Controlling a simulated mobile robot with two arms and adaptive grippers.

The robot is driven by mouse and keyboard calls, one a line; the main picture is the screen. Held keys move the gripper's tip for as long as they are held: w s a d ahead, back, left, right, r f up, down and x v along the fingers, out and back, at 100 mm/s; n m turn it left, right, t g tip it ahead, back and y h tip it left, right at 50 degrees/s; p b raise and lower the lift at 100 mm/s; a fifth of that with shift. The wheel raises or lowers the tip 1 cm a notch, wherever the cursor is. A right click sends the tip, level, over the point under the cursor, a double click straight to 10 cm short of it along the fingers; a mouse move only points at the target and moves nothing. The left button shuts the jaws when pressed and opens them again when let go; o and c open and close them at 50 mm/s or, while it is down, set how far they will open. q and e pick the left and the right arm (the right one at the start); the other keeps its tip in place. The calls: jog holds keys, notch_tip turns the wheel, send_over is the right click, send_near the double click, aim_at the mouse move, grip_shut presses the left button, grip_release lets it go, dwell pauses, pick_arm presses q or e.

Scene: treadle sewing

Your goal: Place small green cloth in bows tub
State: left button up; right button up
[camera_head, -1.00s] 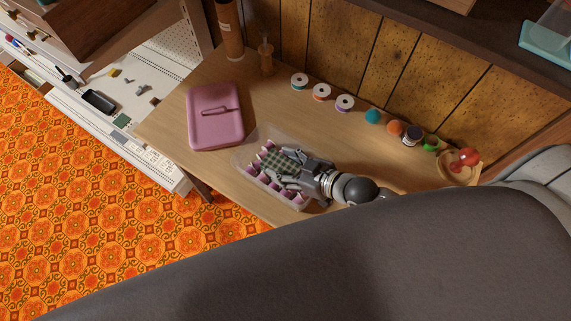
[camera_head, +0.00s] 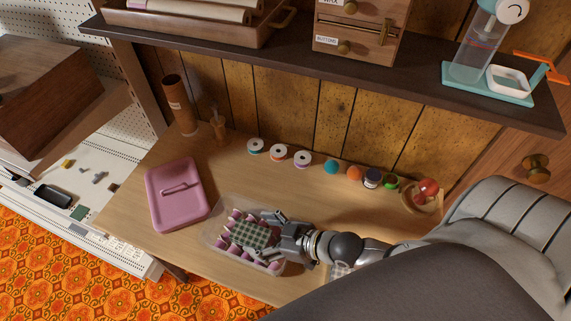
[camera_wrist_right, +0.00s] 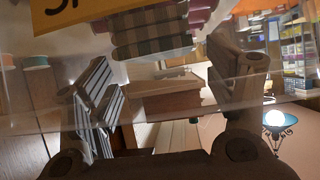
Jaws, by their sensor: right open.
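The small green checked cloth (camera_head: 254,234) lies in the clear tub (camera_head: 208,231), on top of several pink pieces. In the right wrist view the checked cloth (camera_wrist_right: 152,32) shows beyond the fingers, seen through the clear plastic. My right gripper (camera_head: 270,234) is open at the right end of the tub, its fingers spread beside the cloth. The cloth's edge nearest the gripper is partly hidden. In the right wrist view the gripper's two fingers (camera_wrist_right: 165,85) stand wide apart with no cloth between them. My left gripper is not in view.
Several thread spools (camera_head: 302,159) line the back of the wooden table (camera_head: 140,190). A pincushion (camera_head: 428,188) is at the right. A dark shelf (camera_head: 390,74) overhangs the table's back.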

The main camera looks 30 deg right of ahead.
jog(key=v, duration=0.9)
